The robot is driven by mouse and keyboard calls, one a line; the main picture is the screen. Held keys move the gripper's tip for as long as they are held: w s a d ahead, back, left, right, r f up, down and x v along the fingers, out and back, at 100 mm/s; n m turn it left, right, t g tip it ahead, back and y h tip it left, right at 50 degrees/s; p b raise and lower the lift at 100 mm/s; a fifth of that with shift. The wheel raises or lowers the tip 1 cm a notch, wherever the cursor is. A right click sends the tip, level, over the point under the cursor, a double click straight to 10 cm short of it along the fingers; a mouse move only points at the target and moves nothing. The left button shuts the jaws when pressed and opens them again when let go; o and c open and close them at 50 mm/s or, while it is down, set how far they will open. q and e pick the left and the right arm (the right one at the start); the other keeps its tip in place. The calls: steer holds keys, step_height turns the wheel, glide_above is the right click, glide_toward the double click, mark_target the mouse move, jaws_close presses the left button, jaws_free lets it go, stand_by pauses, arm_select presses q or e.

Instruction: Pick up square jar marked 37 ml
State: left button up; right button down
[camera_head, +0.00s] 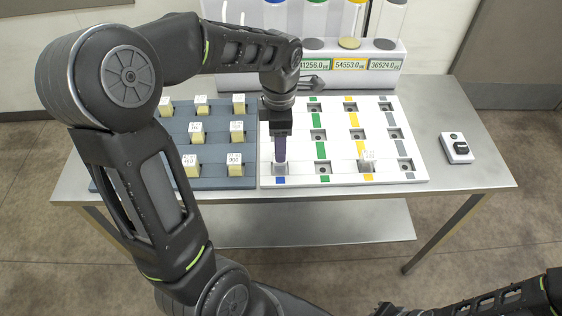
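Several small square jars with yellowish contents and white-labelled tops stand on the blue-grey tray (212,177) at the left, one of them a front jar (234,166). I cannot read which is marked 37 ml. My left gripper (280,157) points down over the front left slot of the white board (342,109). A pale, clear jar (281,169) sits right under its fingertips. The fingers are seen edge-on, so their gap and any hold on the jar are hidden. My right gripper (386,309) is low at the bottom edge, partly cut off.
A white dispenser (385,72) with coloured tubes and number displays stands at the back. My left arm covers part of the blue-grey tray.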

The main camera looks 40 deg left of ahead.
mark_target(280, 165)
arm_select(q)
steer(key=shift+f, duration=1.2)
steer(key=shift+s+f+p, duration=0.1)
steer(key=shift+f+p, duration=0.35)
steer(key=shift+f, duration=0.05)
step_height(280, 165, down, 4)
steer(key=shift+f+p, duration=0.1)
steer(key=shift+p, duration=0.4)
jaws_close()
